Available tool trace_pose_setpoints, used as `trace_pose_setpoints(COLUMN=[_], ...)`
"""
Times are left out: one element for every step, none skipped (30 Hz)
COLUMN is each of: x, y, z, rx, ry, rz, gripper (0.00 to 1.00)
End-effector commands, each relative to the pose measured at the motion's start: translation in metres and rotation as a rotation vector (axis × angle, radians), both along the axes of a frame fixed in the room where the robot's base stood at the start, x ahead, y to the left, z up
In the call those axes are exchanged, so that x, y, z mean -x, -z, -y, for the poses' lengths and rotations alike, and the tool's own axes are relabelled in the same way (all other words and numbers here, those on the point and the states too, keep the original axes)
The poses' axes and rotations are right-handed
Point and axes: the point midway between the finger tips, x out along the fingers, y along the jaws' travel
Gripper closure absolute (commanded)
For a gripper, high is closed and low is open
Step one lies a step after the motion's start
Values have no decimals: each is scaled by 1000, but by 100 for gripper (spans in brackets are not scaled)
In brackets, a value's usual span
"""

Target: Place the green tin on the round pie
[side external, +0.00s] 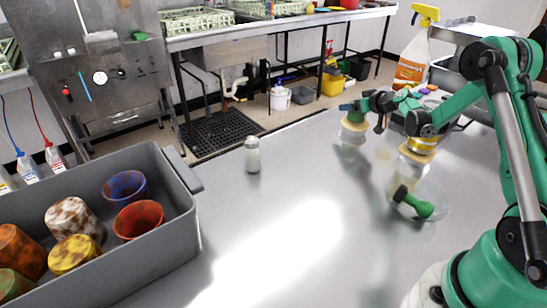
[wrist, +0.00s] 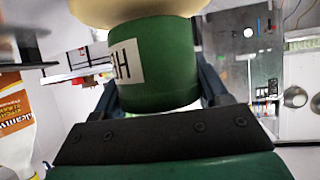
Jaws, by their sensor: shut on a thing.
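The green tin (wrist: 165,68) with a white lettered label is between the fingers of my gripper (wrist: 160,95), which is shut on it. In the wrist view a pale tan rounded thing (wrist: 130,10), perhaps the round pie, lies at the tin's far end; I cannot tell if they touch. In the side view my gripper (side external: 352,107) is over the far part of the counter, and a tan round thing (side external: 352,127) shows just below the small green tin. The contact there is too small to make out.
A golden-topped item (side external: 420,145) stands close to my arm. A green dumbbell-like thing (side external: 413,203) lies nearer. A small shaker (side external: 252,154) stands mid-counter. A grey crate (side external: 178,205) of cups is at left, a spray bottle (side external: 411,62) behind.

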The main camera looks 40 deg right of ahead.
Motion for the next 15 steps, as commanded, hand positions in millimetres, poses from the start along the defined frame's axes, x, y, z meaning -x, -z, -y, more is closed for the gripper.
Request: trace_pose_setpoints(x=[0, 0, 0, 0, 0, 0, 0, 0, 0, 0, 0, 0, 0, 0, 0], y=[5, 7, 8, 8, 8, 8, 8, 8, 8, 8, 8, 9, 10, 11, 10], z=[0, 0, 0, 0, 0, 0, 0, 0, 0, 0, 0, 0, 0, 0, 0], rx=[0, 0, 0, 0, 0, 0, 0, 0, 0, 0, 0, 0, 0, 0, 0], ry=[0, 0, 0, 0, 0, 0, 0, 0, 0, 0, 0, 0, 0, 0, 0], rz=[0, 0, 0, 0, 0, 0, 0, 0, 0, 0, 0, 0, 0, 0, 0], gripper=[93, 93, 93, 93, 93, 93, 93, 93, 93, 93, 93, 93, 93, 27, 16])
